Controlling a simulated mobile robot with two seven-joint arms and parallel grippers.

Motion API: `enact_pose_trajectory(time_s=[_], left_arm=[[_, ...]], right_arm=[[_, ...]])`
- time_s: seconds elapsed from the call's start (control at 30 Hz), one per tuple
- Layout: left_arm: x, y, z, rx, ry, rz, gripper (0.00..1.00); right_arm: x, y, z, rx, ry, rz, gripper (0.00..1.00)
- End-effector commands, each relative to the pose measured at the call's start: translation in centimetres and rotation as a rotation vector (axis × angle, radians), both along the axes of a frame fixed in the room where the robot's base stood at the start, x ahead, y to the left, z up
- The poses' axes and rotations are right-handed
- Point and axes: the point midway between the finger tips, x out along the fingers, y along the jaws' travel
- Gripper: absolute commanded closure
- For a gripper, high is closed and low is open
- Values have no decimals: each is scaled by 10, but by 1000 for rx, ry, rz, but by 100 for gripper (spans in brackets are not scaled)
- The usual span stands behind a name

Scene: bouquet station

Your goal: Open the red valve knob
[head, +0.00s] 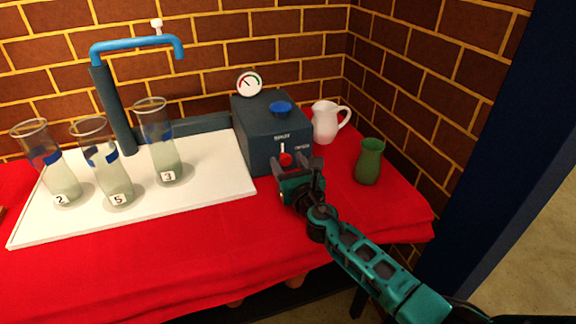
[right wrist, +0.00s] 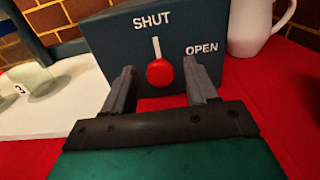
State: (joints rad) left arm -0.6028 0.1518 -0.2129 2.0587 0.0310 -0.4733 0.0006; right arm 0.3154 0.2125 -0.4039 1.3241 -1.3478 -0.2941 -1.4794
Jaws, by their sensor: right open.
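The red valve knob (head: 285,159) is on the front face of a dark blue-grey box (head: 262,140). In the right wrist view the knob (right wrist: 160,73) has a white pointer standing straight up toward the word SHUT; the word OPEN is to its right. My right gripper (head: 297,168) is in front of the box. In the right wrist view its two fingers (right wrist: 161,82) are open, one on each side of the knob, with gaps between them and it. I cannot tell how far the fingertips are from the face. My left gripper is not in view.
A white board (head: 215,195) holds several glass vases with number labels, such as vase 3 (head: 160,150), under a blue tap (head: 130,45). A gauge (head: 249,84) and blue cap (head: 280,108) top the box. A white jug (head: 325,122) and green vase (head: 369,162) stand right.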

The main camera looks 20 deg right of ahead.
Motion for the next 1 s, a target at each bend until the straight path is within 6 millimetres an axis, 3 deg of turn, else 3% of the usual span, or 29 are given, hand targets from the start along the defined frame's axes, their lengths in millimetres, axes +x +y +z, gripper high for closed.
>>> enact_pose_trajectory(time_s=[0.37, 0.93, 1.0], left_arm=[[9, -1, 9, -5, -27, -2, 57], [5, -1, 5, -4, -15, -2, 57], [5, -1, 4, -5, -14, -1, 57]], right_arm=[[6, 0, 0, 1, 0, 0, 43], [5, 0, 0, 1, 0, 0, 96], [5, 0, 0, 1, 0, 0, 97]])
